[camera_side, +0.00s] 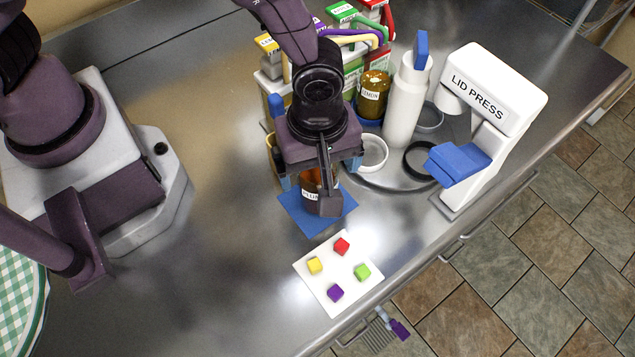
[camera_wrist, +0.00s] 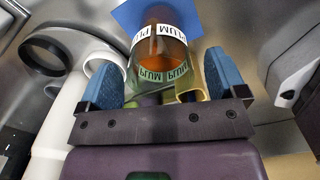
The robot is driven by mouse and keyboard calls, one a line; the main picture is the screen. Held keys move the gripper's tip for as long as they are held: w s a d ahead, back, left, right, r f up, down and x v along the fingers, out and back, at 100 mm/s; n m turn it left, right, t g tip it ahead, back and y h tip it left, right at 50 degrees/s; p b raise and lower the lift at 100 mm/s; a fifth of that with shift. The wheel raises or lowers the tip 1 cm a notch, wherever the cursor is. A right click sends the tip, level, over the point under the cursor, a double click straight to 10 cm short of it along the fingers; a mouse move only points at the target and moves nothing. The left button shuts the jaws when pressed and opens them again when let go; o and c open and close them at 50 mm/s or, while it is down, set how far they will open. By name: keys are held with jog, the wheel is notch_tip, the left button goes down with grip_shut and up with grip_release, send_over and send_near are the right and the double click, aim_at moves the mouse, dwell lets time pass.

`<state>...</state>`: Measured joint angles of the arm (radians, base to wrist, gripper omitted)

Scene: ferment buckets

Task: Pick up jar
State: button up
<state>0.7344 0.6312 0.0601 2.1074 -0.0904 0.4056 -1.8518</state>
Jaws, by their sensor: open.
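An amber jar with a white PLUM label (camera_side: 309,190) stands on a blue square mat (camera_side: 296,213) in the side view. My gripper (camera_side: 320,178) is over it, pointing down, and hides much of its upper part. In the wrist view the PLUM jar (camera_wrist: 160,45) shows beyond and between the two blue finger pads of my open gripper (camera_wrist: 162,88). There is a gap on each side, and nothing is held. I cannot tell how far down the fingers reach along the jar.
A LEMON jar (camera_side: 374,96), a white bottle (camera_side: 404,105) and loose rings (camera_side: 372,153) stand behind. The lid press (camera_side: 483,110) is at right. A white board (camera_side: 334,276) with coloured cubes lies in front.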

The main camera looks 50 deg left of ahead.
jog(key=shift+f, duration=1.5)
jog(key=c, duration=1.2)
jog(key=shift+r, duration=0.15)
